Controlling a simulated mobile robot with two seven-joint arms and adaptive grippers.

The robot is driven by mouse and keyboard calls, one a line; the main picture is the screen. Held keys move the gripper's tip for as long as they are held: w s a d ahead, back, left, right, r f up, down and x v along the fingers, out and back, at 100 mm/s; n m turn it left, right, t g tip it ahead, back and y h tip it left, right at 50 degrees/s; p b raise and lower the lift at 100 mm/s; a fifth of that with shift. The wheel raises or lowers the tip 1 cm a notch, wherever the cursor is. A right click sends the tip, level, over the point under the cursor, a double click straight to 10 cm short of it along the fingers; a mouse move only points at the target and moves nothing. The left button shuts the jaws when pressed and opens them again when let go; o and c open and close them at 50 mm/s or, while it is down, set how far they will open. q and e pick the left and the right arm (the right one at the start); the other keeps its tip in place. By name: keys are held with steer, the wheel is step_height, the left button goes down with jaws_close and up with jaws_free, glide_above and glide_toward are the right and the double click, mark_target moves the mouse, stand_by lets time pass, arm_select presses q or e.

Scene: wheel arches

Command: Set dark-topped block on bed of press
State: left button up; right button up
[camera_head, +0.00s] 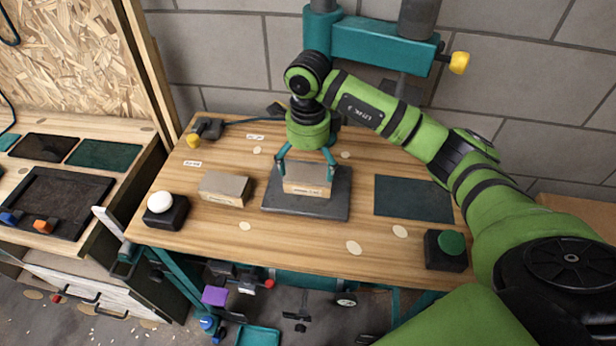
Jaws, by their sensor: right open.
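A wooden block (306,185) with a lighter front face rests on the dark grey bed plate (335,205) in the middle of the table. My right gripper (307,172) reaches down over this block, open, with one teal finger at each end of it. The gripper partly hides the block's top, so its shade is hard to judge. A second block (226,188) with a grey-brown top lies on the table left of the plate. The teal press frame (375,42) stands behind. My left gripper is not in view.
A white button on a black box (166,210) sits at the table's left front, a green button on a black box (446,250) at the right front. A flat dark mat (412,198) lies right of the plate. A side bench (70,165) stands left.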

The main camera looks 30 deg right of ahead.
mark_target(308, 178)
step_height(308, 178, up, 7)
steer(key=b, duration=0.1)
steer(key=shift+f, duration=0.15)
stand_by(1.3)
